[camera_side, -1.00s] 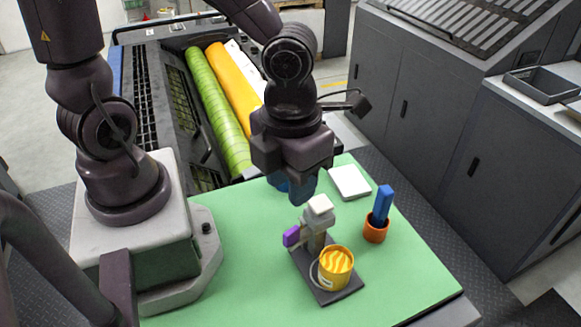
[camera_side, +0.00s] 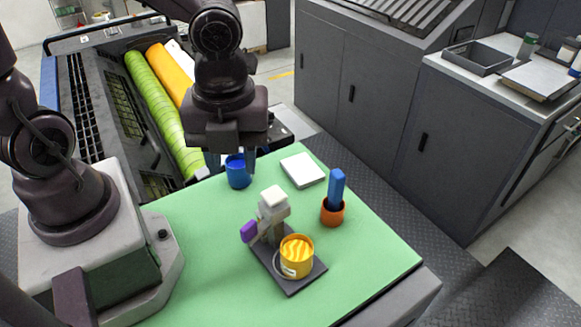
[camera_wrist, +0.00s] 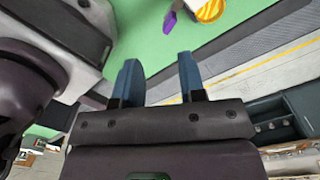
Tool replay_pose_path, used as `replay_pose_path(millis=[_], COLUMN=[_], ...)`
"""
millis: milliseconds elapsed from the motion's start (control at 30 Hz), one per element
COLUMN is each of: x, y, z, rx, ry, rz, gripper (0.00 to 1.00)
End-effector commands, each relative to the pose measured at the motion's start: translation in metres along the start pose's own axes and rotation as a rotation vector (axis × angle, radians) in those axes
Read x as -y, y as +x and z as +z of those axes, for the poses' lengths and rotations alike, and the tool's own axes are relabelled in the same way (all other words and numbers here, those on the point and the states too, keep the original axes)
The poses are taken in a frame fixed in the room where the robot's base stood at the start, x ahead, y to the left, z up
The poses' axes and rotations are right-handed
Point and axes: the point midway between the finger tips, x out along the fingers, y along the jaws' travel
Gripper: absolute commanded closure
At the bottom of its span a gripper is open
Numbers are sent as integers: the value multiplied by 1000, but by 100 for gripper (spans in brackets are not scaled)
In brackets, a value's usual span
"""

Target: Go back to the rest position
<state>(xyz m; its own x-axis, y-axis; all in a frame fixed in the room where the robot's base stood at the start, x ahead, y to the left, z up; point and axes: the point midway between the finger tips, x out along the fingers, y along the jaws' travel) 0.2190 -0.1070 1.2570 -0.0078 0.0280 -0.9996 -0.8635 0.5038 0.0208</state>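My gripper (camera_side: 249,164) hangs above the far part of the green mat (camera_side: 205,265), near a blue cup (camera_side: 237,174). In the wrist view my gripper (camera_wrist: 159,78) has its two blue-grey fingers wide apart, with nothing between them. In the side view one finger shows just right of the cup; I cannot tell whether it touches.
A mixer-like device with a grey-white head (camera_side: 273,203), purple part (camera_side: 249,231) and yellow tub (camera_side: 297,257) stands mid-mat. An orange cup (camera_side: 332,213) holds a blue stick (camera_side: 337,187). A white block (camera_side: 303,170) lies behind. A press with coloured rollers (camera_side: 165,115) stands at back left.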

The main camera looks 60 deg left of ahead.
Motion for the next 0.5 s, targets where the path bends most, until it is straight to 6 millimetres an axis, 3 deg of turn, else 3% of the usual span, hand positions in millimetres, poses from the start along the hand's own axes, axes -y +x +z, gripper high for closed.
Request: replay_pose_path(millis=[267,500], x=[-21,-49], y=[-23,-66], z=[46,78], rx=[92,9], ry=[-944,-1767], rz=[-91,-316], gripper=[63,63])
